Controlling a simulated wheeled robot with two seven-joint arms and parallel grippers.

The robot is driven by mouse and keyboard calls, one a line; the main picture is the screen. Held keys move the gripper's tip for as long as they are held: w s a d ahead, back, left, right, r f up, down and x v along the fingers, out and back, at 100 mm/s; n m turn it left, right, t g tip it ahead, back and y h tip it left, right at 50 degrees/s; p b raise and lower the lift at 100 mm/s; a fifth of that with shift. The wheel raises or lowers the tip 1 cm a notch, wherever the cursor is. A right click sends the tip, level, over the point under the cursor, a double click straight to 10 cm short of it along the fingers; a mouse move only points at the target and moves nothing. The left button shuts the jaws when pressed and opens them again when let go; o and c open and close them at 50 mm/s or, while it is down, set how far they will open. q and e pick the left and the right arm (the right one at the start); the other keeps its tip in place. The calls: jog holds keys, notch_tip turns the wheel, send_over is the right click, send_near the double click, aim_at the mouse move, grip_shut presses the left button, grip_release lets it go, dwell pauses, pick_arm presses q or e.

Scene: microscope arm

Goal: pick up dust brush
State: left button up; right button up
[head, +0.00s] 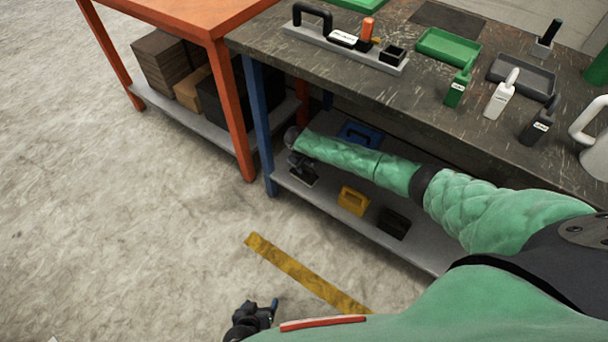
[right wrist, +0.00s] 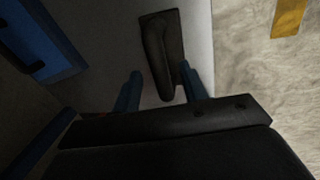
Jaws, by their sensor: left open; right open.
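A dark dust brush (right wrist: 172,30) with a raised handle lies on the grey lower shelf (right wrist: 222,50) in the right wrist view. My right gripper (right wrist: 161,82) is open, its two blue fingers on either side of the near end of the handle; I cannot tell whether they touch it. In the head view the brush (head: 304,179) is a dark shape at the left end of the lower shelf, just below my right gripper (head: 297,160), which partly hides it. My left gripper (head: 268,312) is open and empty over the floor at the bottom.
A blue item (head: 361,135), a yellow item (head: 354,200) and a black item (head: 392,223) sit on the same shelf. The workbench top (head: 330,75) overhangs it, with a blue leg (head: 262,125) at the left. An orange table (head: 205,15) stands beside it.

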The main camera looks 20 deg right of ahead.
jog(key=shift+w+d+f, duration=0.15)
jog(key=shift+f, duration=1.15)
jog(key=shift+c, duration=0.2)
grip_shut()
jog(key=shift+r, duration=0.15)
notch_tip(320, 180, up, 10)
jog(key=shift+f+p, duration=0.15)
jog(key=shift+p, duration=0.35)
